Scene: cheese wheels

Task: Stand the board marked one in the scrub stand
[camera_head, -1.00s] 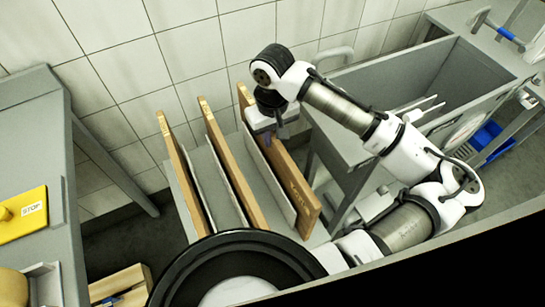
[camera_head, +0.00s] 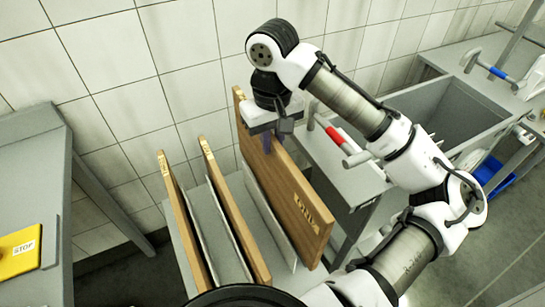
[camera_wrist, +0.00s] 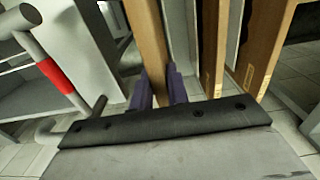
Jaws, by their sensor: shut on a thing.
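My gripper (camera_head: 267,132) is shut on the top edge of the rightmost wooden board (camera_head: 285,190). The board stands on edge, with a label near its front end that I cannot read. It looks raised above its slot. In the wrist view the purple fingers (camera_wrist: 160,90) pinch the board's edge (camera_wrist: 148,40) from both sides. Two other wooden boards, the left one (camera_head: 186,225) and the middle one (camera_head: 232,210), stand in a grey rack with thin dividers (camera_head: 268,210). I cannot tell which stand is the scrub stand.
A grey sink (camera_head: 440,115) is at the right, with a red-banded handle (camera_head: 340,138) near the board. A blue bin (camera_head: 492,172) is below it. A grey table (camera_head: 30,190) with a yellow STOP block (camera_head: 18,252) is at the left. A tiled wall stands behind.

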